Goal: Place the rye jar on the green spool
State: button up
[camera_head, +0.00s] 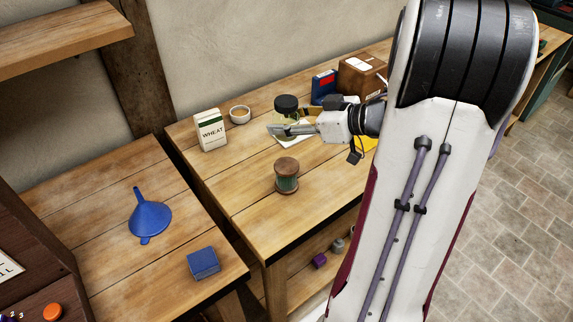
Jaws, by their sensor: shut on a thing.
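A jar with a black lid (286,104) and a clear, pale greenish body is at the back middle of the right table. No label shows, so I cannot read whether it is rye. My gripper (277,129) reaches in from the right and is shut on the jar's lower part, which its fingers partly hide. I cannot tell whether the jar's base touches the surface below. The green spool (287,176), with brown wooden ends and green thread, stands upright on the table, nearer than the jar and apart from my gripper.
A wheat carton (210,130) and a small bowl (240,114) stand left of the jar. A white sheet (293,141) lies below my gripper. A brown box (361,75) and a blue box (324,87) stand behind. The tabletop left of the spool is clear.

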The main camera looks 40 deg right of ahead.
send_over(287, 166)
jog(key=shift+w+f, duration=0.15)
jog(key=shift+f, duration=2.95)
jog(key=shift+f, duration=1.9)
jog(key=shift+f, duration=0.15)
jog(key=o, duration=1.4)
jog(key=shift+c, duration=0.2)
jog(key=shift+d+r, duration=0.1)
jog(key=shift+r, duration=0.1)
jog(key=v, duration=1.2)
